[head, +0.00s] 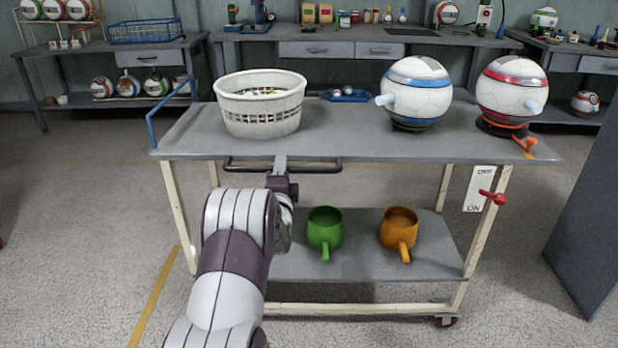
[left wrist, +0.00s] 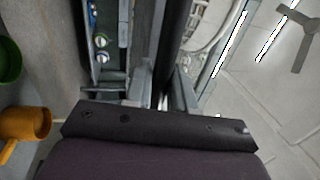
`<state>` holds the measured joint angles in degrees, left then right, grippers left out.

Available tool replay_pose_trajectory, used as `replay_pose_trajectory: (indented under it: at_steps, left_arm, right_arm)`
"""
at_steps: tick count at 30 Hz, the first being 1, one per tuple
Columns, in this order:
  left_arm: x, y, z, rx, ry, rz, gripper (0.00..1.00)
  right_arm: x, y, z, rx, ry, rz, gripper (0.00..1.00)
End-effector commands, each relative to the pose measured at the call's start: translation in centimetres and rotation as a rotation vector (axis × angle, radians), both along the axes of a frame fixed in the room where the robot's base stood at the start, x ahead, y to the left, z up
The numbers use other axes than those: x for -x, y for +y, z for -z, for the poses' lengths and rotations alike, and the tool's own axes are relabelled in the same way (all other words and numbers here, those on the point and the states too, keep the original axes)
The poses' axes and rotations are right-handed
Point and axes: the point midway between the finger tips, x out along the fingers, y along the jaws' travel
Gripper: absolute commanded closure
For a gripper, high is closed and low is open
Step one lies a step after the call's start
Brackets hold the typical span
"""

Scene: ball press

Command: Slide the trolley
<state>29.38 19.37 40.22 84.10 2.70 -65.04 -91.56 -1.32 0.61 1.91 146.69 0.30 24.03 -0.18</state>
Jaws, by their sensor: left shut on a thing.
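The trolley (head: 350,180) has a grey top, cream legs and a lower shelf (head: 345,265). A dark handle bar (head: 318,168) runs along its near edge. My left gripper (head: 281,165) is shut on the handle bar, left of the trolley's middle. In the left wrist view the bar (left wrist: 177,45) passes between the fingers of the left gripper (left wrist: 160,95). A red lever (head: 492,197) sits on the right front leg beside a label (head: 478,188) reading ON. My right gripper is not in view.
On top stand a white basket (head: 260,115), a blue-banded ball machine (head: 415,95) and a red-banded one (head: 512,95). A green mug (head: 324,232) and an orange mug (head: 398,232) stand on the lower shelf. Workbenches (head: 340,50) line the back; a grey panel (head: 590,215) stands right.

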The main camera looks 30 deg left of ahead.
Motion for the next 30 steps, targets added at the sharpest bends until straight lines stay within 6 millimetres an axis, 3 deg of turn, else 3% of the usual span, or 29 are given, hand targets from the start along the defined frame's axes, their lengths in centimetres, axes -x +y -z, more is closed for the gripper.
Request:
replay_pose_trajectory:
  at_steps: [18, 24, 30]
  left_arm:
    - [8.7, 14.5, 0.3, 0.000, 0.001, -0.002, 1.00]
    - [10.8, 18.1, 0.3, 0.001, 0.003, 0.000, 1.00]
    - [12.2, 20.3, 0.2, 0.001, 0.002, 0.003, 1.00]
  right_arm:
    - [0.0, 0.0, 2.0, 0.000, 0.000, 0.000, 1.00]
    - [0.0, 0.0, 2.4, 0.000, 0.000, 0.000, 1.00]
    - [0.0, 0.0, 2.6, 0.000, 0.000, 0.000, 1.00]
